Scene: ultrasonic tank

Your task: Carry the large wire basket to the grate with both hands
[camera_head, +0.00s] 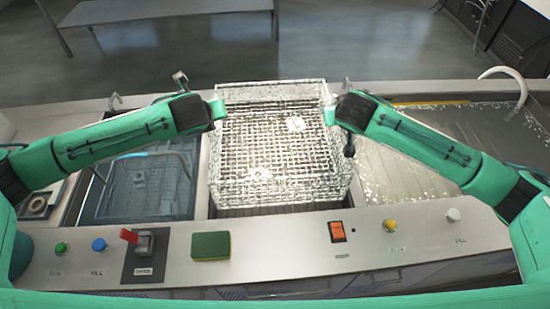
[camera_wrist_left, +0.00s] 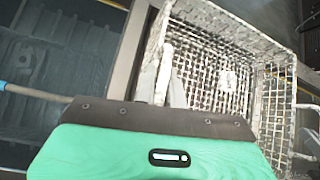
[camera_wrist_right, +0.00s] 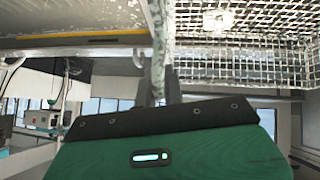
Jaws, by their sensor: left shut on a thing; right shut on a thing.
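The large wire basket (camera_head: 275,150) is a silvery mesh box in the middle of the head view, held between my two grippers above the counter. Small white pieces lie on its mesh floor. My left gripper (camera_head: 217,108) is shut on the basket's left side; the left wrist view shows its fingers (camera_wrist_left: 165,80) at the basket wall (camera_wrist_left: 215,20). My right gripper (camera_head: 330,113) is shut on the right side; the right wrist view shows its fingers (camera_wrist_right: 150,75) at the basket wall (camera_wrist_right: 235,68). I cannot make out which part is the grate.
A left basin (camera_head: 140,185) holds a blue-handled basket under water. A wet sloped metal surface (camera_head: 440,140) with a faucet (camera_head: 510,85) lies on the right. The front panel has several buttons, a red lever (camera_head: 129,236), an orange switch (camera_head: 337,231) and a green sponge (camera_head: 210,246).

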